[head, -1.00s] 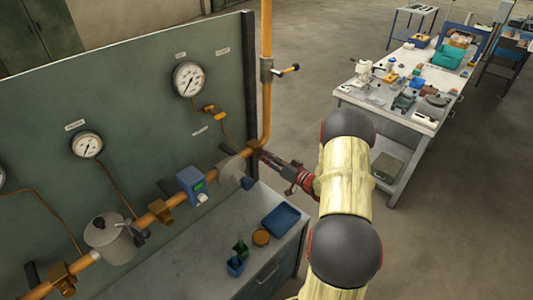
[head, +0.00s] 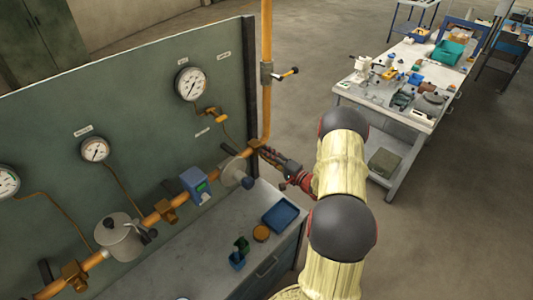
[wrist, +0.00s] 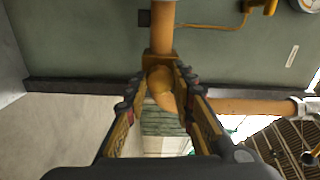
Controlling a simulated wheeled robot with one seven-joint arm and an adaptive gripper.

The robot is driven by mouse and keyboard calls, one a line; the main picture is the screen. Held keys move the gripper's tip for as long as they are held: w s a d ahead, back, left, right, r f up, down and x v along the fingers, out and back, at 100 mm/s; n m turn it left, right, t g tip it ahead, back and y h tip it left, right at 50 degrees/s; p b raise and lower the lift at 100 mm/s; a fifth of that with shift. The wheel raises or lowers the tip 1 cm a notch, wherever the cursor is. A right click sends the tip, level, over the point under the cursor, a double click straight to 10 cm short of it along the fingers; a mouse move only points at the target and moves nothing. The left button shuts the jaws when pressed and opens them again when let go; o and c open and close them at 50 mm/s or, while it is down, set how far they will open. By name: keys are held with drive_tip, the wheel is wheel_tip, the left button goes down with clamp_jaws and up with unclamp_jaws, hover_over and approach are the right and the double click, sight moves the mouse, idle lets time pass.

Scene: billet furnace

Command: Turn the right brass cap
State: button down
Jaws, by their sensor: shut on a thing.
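The right brass cap (head: 257,146) is a squarish brass piece at the corner where the horizontal copper pipe meets the upright pipe, right of the round grey disc. In the wrist view the brass cap (wrist: 160,60) sits between my fingertips, with a rounded copper-coloured part just below it. My gripper (head: 264,151) reaches in from the right. In the wrist view my gripper (wrist: 163,72) has one finger on each side of the cap, shut on it. The fingers hide the cap's sides. Two similar brass pieces (head: 166,210) sit further left along the pipe.
The upright copper pipe (head: 266,110) carries a small lever valve (head: 284,73). Below is a bench (head: 190,248) with a blue tray (head: 281,215).

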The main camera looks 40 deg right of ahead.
drive_tip(key=shift+m+p, duration=0.55)
drive_tip(key=shift+m, duration=0.95)
drive_tip(key=c, duration=1.5)
unclamp_jaws()
drive_tip(key=s+d, duration=0.1)
drive_tip(key=s, duration=1.1)
